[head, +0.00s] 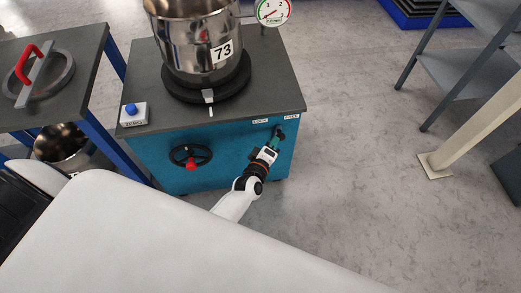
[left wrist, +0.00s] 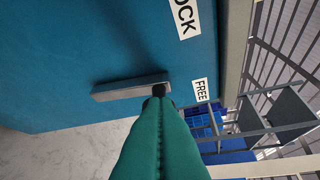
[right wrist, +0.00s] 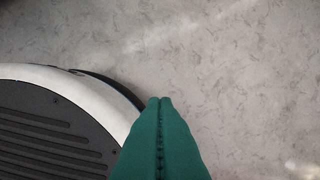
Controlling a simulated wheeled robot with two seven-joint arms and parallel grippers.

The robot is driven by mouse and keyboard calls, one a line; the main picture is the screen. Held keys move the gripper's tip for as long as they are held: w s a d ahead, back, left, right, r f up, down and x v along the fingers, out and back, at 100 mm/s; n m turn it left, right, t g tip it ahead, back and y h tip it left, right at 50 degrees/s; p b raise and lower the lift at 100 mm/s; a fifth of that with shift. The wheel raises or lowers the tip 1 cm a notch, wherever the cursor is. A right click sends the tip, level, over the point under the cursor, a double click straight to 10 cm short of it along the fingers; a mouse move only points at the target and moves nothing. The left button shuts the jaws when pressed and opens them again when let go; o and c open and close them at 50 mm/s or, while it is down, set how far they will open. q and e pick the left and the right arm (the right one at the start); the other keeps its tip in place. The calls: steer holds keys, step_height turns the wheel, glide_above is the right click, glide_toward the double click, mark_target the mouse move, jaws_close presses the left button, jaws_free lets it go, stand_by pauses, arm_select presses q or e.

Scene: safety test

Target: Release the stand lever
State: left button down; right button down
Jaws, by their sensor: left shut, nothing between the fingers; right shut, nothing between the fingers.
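The stand is a teal cabinet (head: 225,155) with a dark top. Its front carries a LOCK label (head: 261,121) and a FREE label (head: 291,117); both also show in the left wrist view. The lever, a grey bar (left wrist: 125,88) with a dark knob (left wrist: 159,89), is on the teal front. My left gripper (head: 277,139) is shut and empty, its fingertips at the knob below the labels; I cannot tell whether they touch it. The knob lies nearer the FREE label in the left wrist view. My right gripper (right wrist: 160,99) is shut and empty, above bare floor beside my base.
A steel pot (head: 195,45) marked 73 stands on a black round base on the cabinet top. A ZERO button box (head: 133,115), a black handwheel (head: 190,156) and a dial gauge (head: 272,11) are nearby.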

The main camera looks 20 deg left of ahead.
arm_select(q)
steer(key=shift+w+d+r+p, duration=0.15)
steer(key=shift+w+d+p, duration=0.35)
steer(key=shift+d, duration=0.25)
steer(key=shift+w+d, duration=0.3)
steer(key=shift+d, duration=0.15)
arm_select(e)
steer(key=shift+s+d+f, duration=0.3)
steer(key=shift+s+f, duration=0.3)
steer(key=shift+f, duration=0.2)
steer(key=shift+s+d+f, duration=0.25)
steer(key=shift+s+f, duration=0.3)
steer(key=shift+f, duration=0.2)
